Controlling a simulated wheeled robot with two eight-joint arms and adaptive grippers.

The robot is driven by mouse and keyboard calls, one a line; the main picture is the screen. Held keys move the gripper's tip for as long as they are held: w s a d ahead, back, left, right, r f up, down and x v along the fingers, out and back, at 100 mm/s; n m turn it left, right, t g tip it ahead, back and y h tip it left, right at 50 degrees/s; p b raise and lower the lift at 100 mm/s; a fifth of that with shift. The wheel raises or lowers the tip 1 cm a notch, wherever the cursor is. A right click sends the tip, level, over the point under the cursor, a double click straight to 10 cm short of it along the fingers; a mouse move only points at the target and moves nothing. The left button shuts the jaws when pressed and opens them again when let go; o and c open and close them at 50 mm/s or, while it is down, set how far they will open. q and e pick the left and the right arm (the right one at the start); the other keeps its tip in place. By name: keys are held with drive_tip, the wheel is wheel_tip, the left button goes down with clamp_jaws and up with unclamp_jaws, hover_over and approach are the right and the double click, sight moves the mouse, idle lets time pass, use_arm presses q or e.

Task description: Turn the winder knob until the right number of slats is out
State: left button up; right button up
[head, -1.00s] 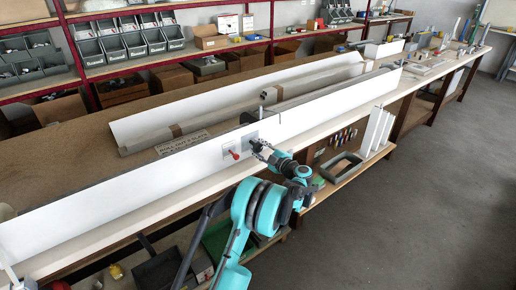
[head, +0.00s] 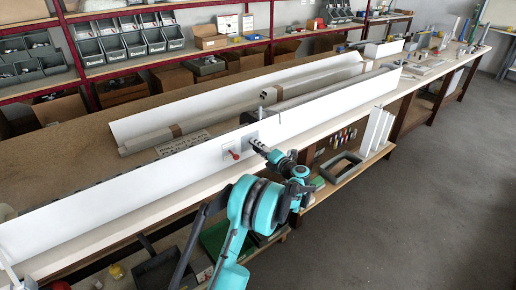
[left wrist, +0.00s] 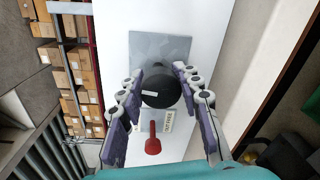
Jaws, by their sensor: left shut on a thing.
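The winder knob (left wrist: 157,88) is black and round with a pale mark on it. It sits on a grey plate (left wrist: 160,48) on the long white panel. My left gripper (head: 256,143) is shut on the knob, a finger on each side, as the left wrist view (left wrist: 158,92) shows. A red lever (head: 236,155) is just left of the plate in the head view. Behind the panel lie long grey rolled lengths (head: 185,132) with brown bands, and a lettered sign (head: 184,146). I cannot count separate slats. My right gripper is not in view.
The white panel (head: 100,205) runs along the bench's front edge. Shelves with grey bins (head: 120,45) stand behind. Bare grey floor is free at the right.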

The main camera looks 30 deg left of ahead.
use_arm(q)
drive_tip(key=shift+n, duration=1)
drive_tip(key=o, duration=1.2)
drive_tip(key=shift+c, duration=0.2)
drive_tip(key=v, duration=1.2)
drive_tip(key=shift+f, duration=0.1)
